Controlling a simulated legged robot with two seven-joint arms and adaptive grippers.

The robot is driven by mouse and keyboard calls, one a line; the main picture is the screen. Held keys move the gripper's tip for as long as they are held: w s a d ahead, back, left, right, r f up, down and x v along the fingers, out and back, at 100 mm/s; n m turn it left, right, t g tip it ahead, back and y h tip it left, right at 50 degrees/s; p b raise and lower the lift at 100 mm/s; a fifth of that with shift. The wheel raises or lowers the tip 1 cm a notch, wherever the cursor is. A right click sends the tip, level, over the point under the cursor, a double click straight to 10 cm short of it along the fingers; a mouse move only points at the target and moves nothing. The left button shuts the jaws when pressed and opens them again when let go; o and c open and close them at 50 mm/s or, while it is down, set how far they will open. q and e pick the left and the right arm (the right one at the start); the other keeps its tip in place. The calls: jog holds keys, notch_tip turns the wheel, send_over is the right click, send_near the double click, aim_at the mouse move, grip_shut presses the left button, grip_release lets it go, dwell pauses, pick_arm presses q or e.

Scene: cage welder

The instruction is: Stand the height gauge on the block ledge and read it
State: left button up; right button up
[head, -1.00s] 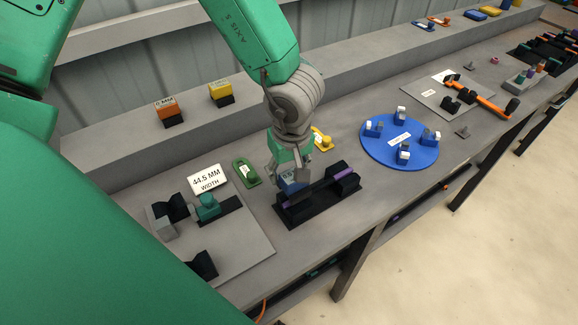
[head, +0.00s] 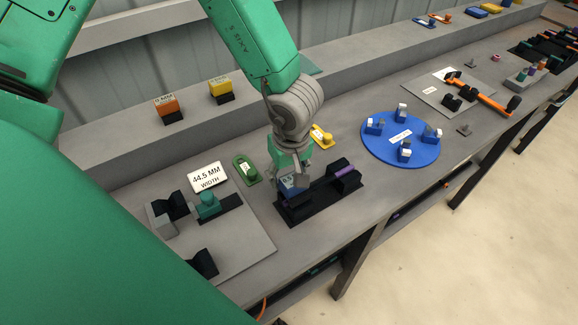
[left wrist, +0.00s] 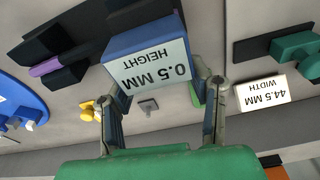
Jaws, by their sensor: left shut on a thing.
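The height gauge (head: 289,183) is a small blue block with a white face. In the left wrist view the gauge (left wrist: 150,58) reads "0.5 MM HEIGHT", upside down in the picture. My left gripper (head: 288,178) is shut on it, with one finger at each side in the left wrist view (left wrist: 163,98). The gauge is at the left end of a black block fixture (head: 318,206) with a purple rod (head: 344,172) at its right end. Whether the gauge rests on the fixture or hangs just above it, I cannot tell. My right gripper is not in view.
A "44.5 MM WIDTH" card (head: 207,177) and a green tagged piece (head: 245,170) lie to the left. A yellow piece (head: 321,136) lies behind the fixture. A blue round tray (head: 376,150) stands to the right. Orange (head: 168,109) and yellow (head: 220,90) blocks stand on the back shelf.

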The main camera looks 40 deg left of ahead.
pick_arm(q)
jog(key=shift+a+f, duration=0.2)
jog(key=shift+f, duration=0.1)
jog(key=o, duration=1.3)
jog(key=shift+a, duration=0.15)
jog(key=shift+o, duration=0.2)
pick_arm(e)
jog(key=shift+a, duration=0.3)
pick_arm(q)
jog(key=shift+d+r, duration=0.15)
jog(key=shift+d, duration=0.05)
jog(key=shift+d+r, duration=0.1)
jog(key=shift+r, duration=0.2)
notch_tip(320, 180, up, 11)
jog(key=shift+s+d, duration=0.35)
jog(key=shift+d, duration=0.05)
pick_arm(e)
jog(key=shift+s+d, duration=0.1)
